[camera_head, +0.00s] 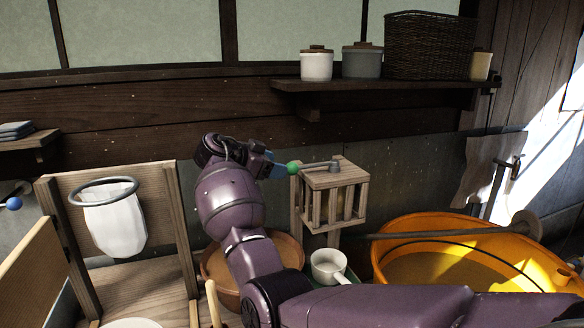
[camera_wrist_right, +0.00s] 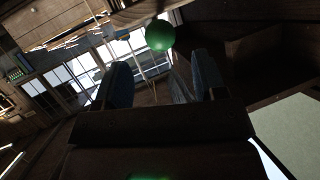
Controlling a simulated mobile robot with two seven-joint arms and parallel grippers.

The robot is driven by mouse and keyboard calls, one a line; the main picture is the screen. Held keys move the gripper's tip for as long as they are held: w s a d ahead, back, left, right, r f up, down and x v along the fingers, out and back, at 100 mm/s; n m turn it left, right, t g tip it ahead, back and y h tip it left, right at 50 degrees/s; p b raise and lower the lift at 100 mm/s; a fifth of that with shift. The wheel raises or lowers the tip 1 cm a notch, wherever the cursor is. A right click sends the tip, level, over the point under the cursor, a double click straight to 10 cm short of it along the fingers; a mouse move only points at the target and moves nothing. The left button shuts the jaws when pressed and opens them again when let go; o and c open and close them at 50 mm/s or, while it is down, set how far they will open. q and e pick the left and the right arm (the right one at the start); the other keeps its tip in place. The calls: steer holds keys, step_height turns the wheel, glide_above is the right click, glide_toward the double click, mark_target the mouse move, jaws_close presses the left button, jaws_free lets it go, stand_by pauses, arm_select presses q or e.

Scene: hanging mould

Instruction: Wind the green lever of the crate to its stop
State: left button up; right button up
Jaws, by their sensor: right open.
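The crate (camera_head: 336,198) is a small slatted wooden box beside the wall, right of the middle in the head view. Its lever is a thin metal rod (camera_head: 315,165) running left from a grey pivot on the lid to a round green knob (camera_head: 293,168). My right gripper (camera_head: 278,169) has blue fingers and is beside the knob on its left. In the right wrist view the green knob (camera_wrist_right: 160,35) shows just past the tips of the two open fingers (camera_wrist_right: 164,72). I cannot tell whether they touch it. My left gripper is not in view.
An orange tub (camera_head: 400,232) stands at right with a long pole across it. A brown basin (camera_head: 290,246) and a white cup (camera_head: 327,266) are below the crate. A wooden frame with a ring and white bag (camera_head: 115,228) stands at left. A shelf (camera_head: 380,86) holds jars above.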

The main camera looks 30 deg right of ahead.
mark_target(292, 169)
steer(key=p+x, duration=0.1)
steer(key=x, duration=0.6)
jaws_close()
stand_by(0.3)
